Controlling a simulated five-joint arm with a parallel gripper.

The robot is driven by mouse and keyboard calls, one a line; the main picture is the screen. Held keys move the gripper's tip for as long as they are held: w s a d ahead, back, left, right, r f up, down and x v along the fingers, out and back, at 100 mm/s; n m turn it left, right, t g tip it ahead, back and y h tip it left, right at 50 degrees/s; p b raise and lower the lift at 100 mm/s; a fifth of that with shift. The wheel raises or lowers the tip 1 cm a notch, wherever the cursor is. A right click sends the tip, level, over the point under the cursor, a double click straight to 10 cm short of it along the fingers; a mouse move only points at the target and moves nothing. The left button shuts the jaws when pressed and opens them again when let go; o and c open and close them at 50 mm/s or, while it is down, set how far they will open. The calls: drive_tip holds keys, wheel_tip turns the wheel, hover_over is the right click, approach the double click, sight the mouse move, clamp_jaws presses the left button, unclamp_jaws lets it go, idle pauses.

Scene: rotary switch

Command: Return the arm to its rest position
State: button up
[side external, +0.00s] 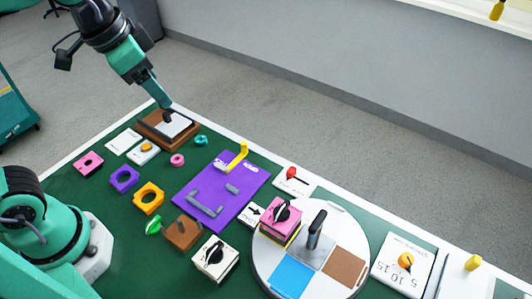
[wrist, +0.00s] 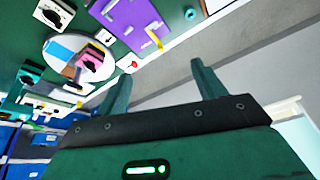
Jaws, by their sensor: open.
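My gripper (side external: 166,108) is at the far left end of the green table, over or close to a brown wooden block with a white-grey pad (side external: 178,124); I cannot tell if it touches. In the wrist view the two fingers of my gripper (wrist: 161,68) stand apart with nothing between them. A white box with a black rotary knob (side external: 216,260) stands near the front; it also shows in the wrist view (wrist: 52,12). A pink-topped box with a black knob (side external: 281,212) sits on the round turntable (side external: 350,222). A white timer with an orange knob (side external: 404,262) lies farther right.
A purple board (side external: 200,180) with a yellow handle (side external: 238,157) fills the middle of the table. Pink, purple and orange blocks (side external: 149,198) lie to its left. A red lever switch (side external: 292,176) is at the back edge. Bare floor lies beyond, up to the grey wall.

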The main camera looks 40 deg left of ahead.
drive_tip(key=s+a+f+n+t+y, duration=0.1)
drive_tip(key=s+a+f+n, duration=0.1)
drive_tip(key=s+a+n, duration=0.2)
drive_tip(key=shift+s+a+f+t, duration=0.35)
drive_tip(key=shift+s+a, duration=0.5)
drive_tip(key=shift+a, duration=0.35)
